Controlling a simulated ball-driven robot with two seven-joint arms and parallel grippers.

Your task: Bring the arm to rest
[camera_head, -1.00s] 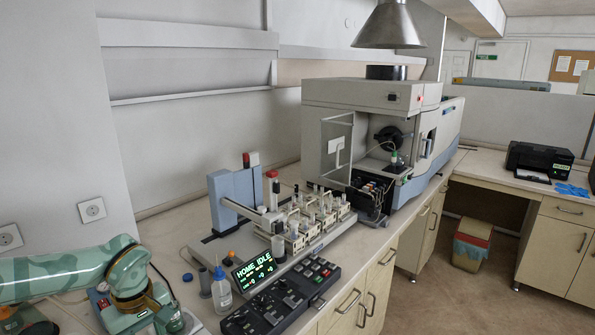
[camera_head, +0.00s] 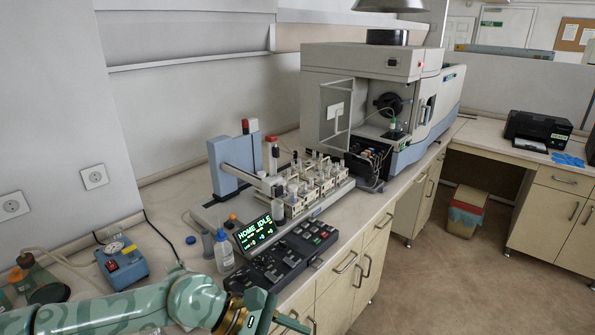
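My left arm, green with a camouflage pattern, comes in from the left along the bottom edge of the head view. Its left gripper (camera_head: 278,317) is at the bottom, just in front of the control panel (camera_head: 283,259); its fingers are partly cut off, and I cannot tell whether they are open or shut. No held object shows. My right gripper is not in view. The sampler (camera_head: 229,166) has a blue-grey upright post and a horizontal arm over racks of vials (camera_head: 311,184). The panel's display (camera_head: 256,231) reads "HOME IDLE" in green.
A wash bottle (camera_head: 223,252) stands left of the panel. A blue device (camera_head: 122,266) and flasks (camera_head: 45,284) stand at the bench's left. The spectrometer (camera_head: 362,70) stands behind the racks. The floor (camera_head: 415,290) right of the cabinets is clear.

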